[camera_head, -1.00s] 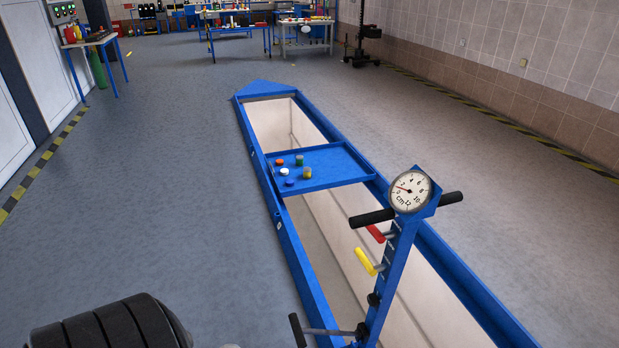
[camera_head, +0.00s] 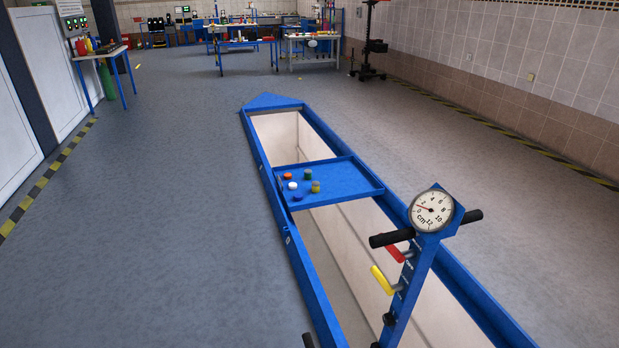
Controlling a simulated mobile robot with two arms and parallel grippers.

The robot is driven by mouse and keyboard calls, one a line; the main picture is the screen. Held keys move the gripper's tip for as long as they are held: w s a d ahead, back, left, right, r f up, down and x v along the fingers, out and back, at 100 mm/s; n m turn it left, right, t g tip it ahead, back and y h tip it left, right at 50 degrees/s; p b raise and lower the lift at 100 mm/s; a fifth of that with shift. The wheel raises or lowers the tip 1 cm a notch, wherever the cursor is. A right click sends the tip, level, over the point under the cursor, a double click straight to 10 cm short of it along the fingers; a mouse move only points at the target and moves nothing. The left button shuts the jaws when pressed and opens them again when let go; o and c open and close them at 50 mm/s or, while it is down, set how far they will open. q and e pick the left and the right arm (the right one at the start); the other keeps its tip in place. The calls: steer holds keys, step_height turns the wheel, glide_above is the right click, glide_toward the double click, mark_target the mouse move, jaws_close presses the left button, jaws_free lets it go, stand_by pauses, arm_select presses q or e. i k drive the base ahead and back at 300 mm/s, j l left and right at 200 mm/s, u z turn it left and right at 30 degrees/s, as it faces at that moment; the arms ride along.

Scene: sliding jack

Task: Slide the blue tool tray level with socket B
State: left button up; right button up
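The blue tool tray (camera_head: 345,182) spans the long blue-framed pit (camera_head: 262,166) across its middle. Several small items stand on the tray's left part, among them an orange-topped, a white, a blue and a yellow one. Small marks show on the pit's left rail (camera_head: 288,238), but I cannot read which is socket B. A blue jack post (camera_head: 414,277) stands at the near part of the pit, with a round dial gauge (camera_head: 432,211), black handles (camera_head: 391,238), a red lever (camera_head: 394,252) and a yellow lever (camera_head: 382,280). Neither of my grippers is in view.
Open grey floor (camera_head: 170,220) lies left of the pit, and more lies to its right. A small table (camera_head: 102,52) stands at the far left. Workbenches (camera_head: 312,42) stand at the back. Yellow-black stripes run along both walls.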

mark_target(342, 179)
steer(key=i+j, duration=0.35)
steer(key=j, duration=0.2)
steer(key=i+j+u, duration=0.15)
steer(key=i+j, duration=0.2)
steer(key=j, duration=0.15)
steer(key=i+j+u, duration=0.25)
steer(key=i, duration=0.95)
steer(key=i+j+u, duration=0.25)
steer(key=i, duration=1)
steer(key=i+z, duration=0.15)
steer(key=i, duration=1.3)
